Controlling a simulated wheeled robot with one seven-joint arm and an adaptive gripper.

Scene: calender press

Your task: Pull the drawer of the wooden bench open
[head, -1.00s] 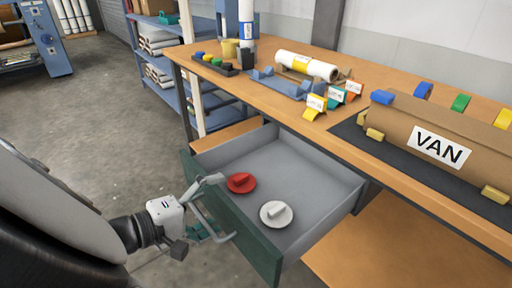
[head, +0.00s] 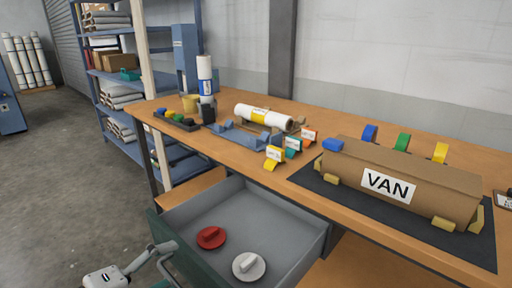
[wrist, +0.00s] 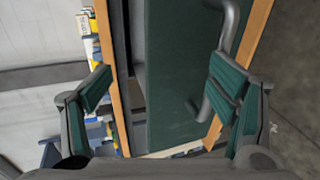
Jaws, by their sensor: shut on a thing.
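The drawer (head: 290,222) of the wooden bench (head: 226,150) stands well open, with a grey inside and a dark green front. A red disc (head: 211,237) and a white disc (head: 249,265), each with a raised grip, lie on its floor. My gripper (head: 160,258) is at the outer face of the drawer front, low in the head view and partly cut off. In the wrist view the grey bar handle (wrist: 230,35) crosses by the right finger, before the green front (wrist: 175,75). My gripper is shut on the handle; the exact contact is partly hidden.
On the benchtop are a brown box marked VAN (head: 400,190) on a dark mat, a white roll (head: 263,114) and small coloured labelled blocks. A blue shelf rack (head: 115,85) stands behind at the left. The floor (head: 60,180) left of the bench is clear.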

